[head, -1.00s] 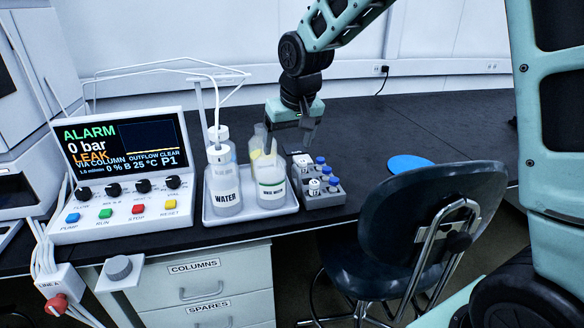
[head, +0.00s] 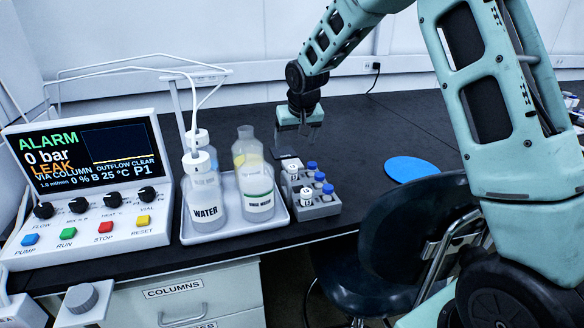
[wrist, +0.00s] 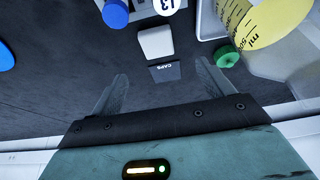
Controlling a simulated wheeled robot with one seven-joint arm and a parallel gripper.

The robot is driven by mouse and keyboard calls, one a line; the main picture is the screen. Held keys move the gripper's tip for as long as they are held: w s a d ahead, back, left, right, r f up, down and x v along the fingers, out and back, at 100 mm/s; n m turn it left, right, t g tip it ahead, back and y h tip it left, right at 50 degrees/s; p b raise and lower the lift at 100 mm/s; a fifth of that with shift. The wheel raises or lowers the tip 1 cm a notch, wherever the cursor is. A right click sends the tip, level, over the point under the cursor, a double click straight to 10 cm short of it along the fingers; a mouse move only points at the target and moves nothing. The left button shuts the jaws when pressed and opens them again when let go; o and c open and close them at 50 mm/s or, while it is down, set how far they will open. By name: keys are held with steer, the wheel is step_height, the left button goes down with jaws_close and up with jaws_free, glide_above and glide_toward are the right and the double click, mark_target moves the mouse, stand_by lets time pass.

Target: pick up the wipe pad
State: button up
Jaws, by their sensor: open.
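A small white block (wrist: 155,42), which looks like the wipe pad, lies on the dark bench in the wrist view. A dark label reading CAPS (wrist: 165,72) is on its near side. My gripper (wrist: 161,78) is open and empty, its two fingers spread either side of the label, with the block just beyond the fingertips. In the head view my gripper (head: 301,130) hangs fingers down over the bench behind the vial rack (head: 316,208). I cannot clearly make out the white block there.
The waste bottle (head: 254,180) and water bottle (head: 205,205) stand on a white tray (head: 232,233) left of the rack. A green cap (wrist: 228,57) is close by the right finger. A blue disc (head: 410,168) lies right; a chair (head: 400,225) stands in front.

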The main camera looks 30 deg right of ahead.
mark_target(293, 161)
steer(key=x, duration=0.5)
steer(key=shift+f, duration=0.1)
steer(key=shift+d+x, duration=0.1)
steer(key=shift+x, duration=1.25)
steer(key=shift+d+x, duration=0.15)
steer(key=shift+x, duration=1.2)
steer(key=c, duration=1.1)
